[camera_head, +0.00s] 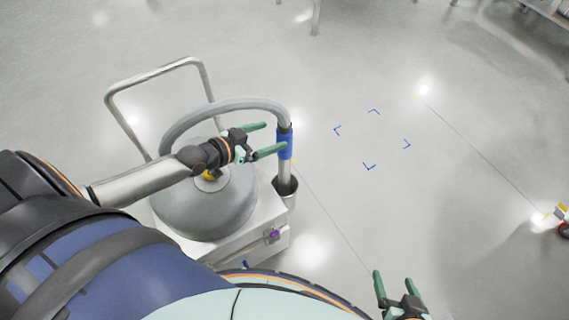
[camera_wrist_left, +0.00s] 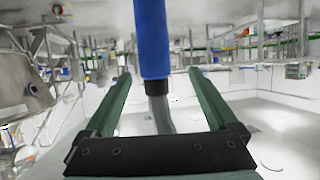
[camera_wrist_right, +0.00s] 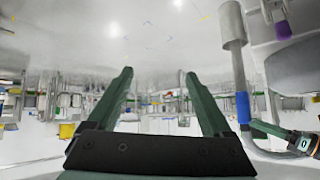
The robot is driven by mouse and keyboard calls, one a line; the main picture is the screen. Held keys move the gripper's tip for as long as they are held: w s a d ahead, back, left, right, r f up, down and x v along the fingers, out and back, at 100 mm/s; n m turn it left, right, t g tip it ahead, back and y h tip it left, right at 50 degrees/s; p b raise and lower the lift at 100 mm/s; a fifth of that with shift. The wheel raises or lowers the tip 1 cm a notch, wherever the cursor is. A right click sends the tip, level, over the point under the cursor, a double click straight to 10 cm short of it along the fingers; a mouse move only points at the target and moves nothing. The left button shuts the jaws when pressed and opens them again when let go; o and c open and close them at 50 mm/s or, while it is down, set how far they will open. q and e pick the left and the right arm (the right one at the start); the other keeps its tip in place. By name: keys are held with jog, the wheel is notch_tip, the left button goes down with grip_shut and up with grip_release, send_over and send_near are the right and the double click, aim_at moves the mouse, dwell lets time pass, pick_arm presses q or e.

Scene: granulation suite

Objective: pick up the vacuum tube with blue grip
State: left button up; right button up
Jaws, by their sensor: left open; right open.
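The vacuum tube's blue grip (camera_head: 284,143) stands upright in the head view, with a grey hose curving from its top over to the round grey vacuum body (camera_head: 207,205). My right gripper (camera_head: 394,284) is open and empty at the lower right. The right wrist view also shows the blue grip (camera_wrist_right: 243,107) at its right side.
The vacuum stands on a white cart base (camera_head: 250,243) with a grey tubular push handle (camera_head: 152,75). Blue corner marks (camera_head: 369,166) lie on the floor to the right. The floor around the marks is clear. A red and yellow object (camera_head: 562,220) is at the right edge.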

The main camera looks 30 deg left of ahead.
aim_at(284, 155)
pick_arm(q)
jog(key=b+x, duration=0.1)
jog(key=x, duration=0.7)
jog(key=shift+w+d+f+b, duration=0.2)
jog(key=shift+d+b, duration=0.15)
jog(key=shift+d, duration=0.15)
jog(key=c, duration=1.4)
jog(key=shift+r, duration=0.15)
jog(key=shift+c, duration=0.3)
